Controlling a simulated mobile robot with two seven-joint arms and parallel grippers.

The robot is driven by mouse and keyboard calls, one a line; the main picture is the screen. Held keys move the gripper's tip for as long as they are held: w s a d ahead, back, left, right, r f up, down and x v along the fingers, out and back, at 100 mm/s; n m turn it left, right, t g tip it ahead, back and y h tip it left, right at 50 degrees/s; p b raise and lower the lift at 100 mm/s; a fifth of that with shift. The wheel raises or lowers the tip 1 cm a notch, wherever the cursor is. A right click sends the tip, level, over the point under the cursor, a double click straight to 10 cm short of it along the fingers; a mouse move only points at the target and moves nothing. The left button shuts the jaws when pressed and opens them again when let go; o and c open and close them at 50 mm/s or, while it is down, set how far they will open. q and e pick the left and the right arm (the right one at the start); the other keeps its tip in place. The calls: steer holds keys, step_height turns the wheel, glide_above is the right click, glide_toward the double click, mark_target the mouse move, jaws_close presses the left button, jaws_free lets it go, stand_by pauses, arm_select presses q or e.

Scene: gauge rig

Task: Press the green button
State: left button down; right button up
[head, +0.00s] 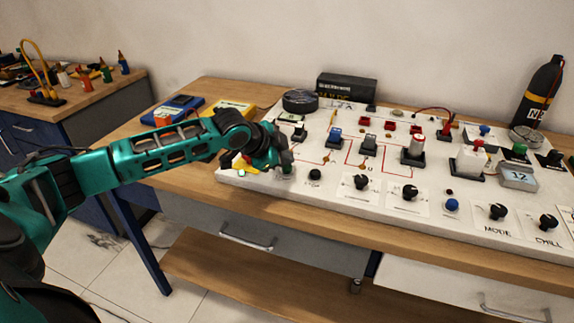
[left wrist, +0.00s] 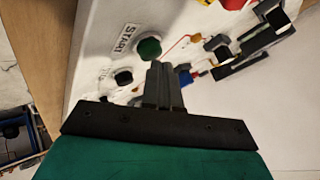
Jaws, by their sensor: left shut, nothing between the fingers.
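The green button (left wrist: 149,48), a round dark green cap, sits on the white panel beside a START label (left wrist: 124,38) in the left wrist view. My left gripper (left wrist: 156,68) is shut and empty, with its tips close to the green button in that view. Whether they touch it I cannot tell. In the head view my left gripper (head: 285,160) is over the near left corner of the panel (head: 330,200), and hides part of that area. My right gripper is not in view.
A black button (left wrist: 123,77) sits beside the green one. Black knobs (head: 361,182) and a blue button (head: 452,205) lie along the panel's front. Another green cap (head: 519,149) is at the far right. Yellow (head: 228,110) and blue (head: 172,110) devices lie behind my arm.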

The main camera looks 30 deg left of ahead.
mark_target(285, 167)
arm_select(q)
steer(key=shift+f, duration=0.4)
stand_by(0.3)
steer(key=shift+r, duration=0.15)
steer(key=shift+r+p, duration=0.9)
steer(key=shift+p, duration=0.4)
steer(key=shift+r, duration=2.45)
